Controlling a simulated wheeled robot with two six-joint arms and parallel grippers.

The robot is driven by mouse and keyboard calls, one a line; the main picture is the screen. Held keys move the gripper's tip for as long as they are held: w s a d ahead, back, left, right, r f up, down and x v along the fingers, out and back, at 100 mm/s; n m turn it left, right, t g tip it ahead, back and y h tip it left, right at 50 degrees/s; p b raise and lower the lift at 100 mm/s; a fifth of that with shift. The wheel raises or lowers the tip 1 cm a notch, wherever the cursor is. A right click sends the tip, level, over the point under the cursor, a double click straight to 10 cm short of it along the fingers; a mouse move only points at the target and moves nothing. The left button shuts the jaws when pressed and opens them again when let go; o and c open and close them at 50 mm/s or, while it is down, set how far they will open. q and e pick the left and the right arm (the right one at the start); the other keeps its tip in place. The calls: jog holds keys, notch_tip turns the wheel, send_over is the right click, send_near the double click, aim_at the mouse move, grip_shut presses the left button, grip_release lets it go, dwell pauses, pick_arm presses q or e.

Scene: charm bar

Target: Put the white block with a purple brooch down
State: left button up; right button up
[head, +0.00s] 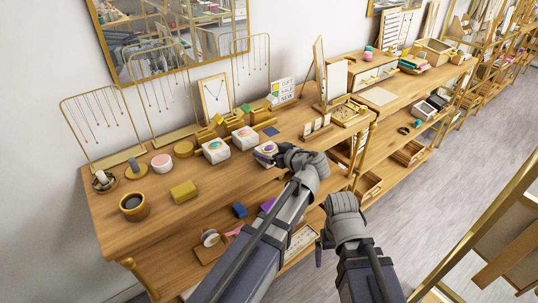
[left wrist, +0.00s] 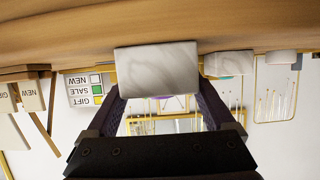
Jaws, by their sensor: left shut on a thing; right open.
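The white block with a purple brooch (head: 264,150) is at the front of the wooden display table (head: 150,225), right of two other white blocks. My left gripper (head: 278,155) is shut on it. In the left wrist view, which is upside down, the marbled white block (left wrist: 156,68) sits between the dark fingers (left wrist: 158,100) close to the tabletop (left wrist: 60,35). I cannot tell whether it touches the wood.
White blocks with a teal-and-orange brooch (head: 216,151) and an orange-toned brooch (head: 245,138) stand to the left. A dark blue flat piece (head: 271,131) lies behind. A card stand (head: 316,126) is right.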

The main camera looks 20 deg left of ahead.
aim_at(269, 149)
pick_arm(q)
grip_shut()
jog(key=shift+r, duration=0.1)
notch_tip(269, 149, up, 10)
jog(key=p, duration=1)
